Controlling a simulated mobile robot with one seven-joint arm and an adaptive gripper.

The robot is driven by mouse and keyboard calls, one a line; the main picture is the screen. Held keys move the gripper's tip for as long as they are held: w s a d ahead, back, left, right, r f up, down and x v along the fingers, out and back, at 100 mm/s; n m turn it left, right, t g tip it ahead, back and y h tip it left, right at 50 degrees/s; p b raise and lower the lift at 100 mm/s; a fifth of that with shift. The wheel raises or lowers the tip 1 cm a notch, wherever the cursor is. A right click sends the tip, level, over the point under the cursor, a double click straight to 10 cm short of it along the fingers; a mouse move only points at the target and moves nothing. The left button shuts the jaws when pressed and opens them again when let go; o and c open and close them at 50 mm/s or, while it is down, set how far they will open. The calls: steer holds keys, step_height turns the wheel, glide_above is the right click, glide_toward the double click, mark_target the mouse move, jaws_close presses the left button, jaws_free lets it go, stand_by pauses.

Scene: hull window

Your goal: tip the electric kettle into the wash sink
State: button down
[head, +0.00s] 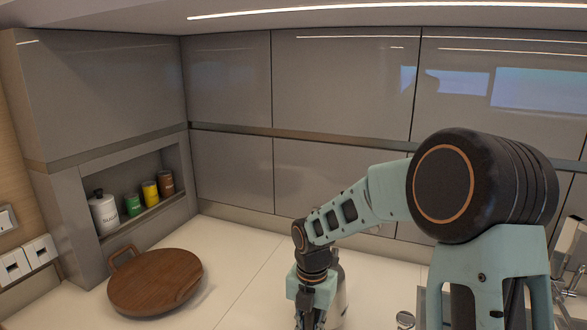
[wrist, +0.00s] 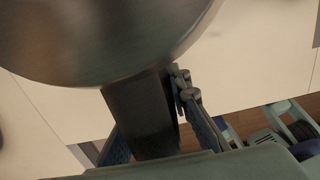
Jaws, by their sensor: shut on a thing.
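The electric kettle (wrist: 100,40) is a brushed metal body with a dark handle (wrist: 140,115), large in the wrist view. My gripper (head: 311,315) is shut on that handle, with a finger on each side of it. In the head view the kettle (head: 340,292) shows only partly, behind my gripper, over the pale counter. It looks about upright there; whether it touches the counter cannot be told. The wash sink is not clearly seen; shiny metal parts (head: 405,320) show at the bottom edge, right of the kettle, partly hidden by my arm.
A round wooden board (head: 155,283) with handles lies on the counter (head: 245,285) at left. Several canisters (head: 150,193) stand in a wall niche. Grey cabinets (head: 340,85) close off the back. The counter between board and kettle is clear.

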mark_target(310, 315)
steer(key=shift+w+r+p, duration=0.1)
steer(key=shift+r+p, duration=2.6)
steer(key=shift+r, duration=0.2)
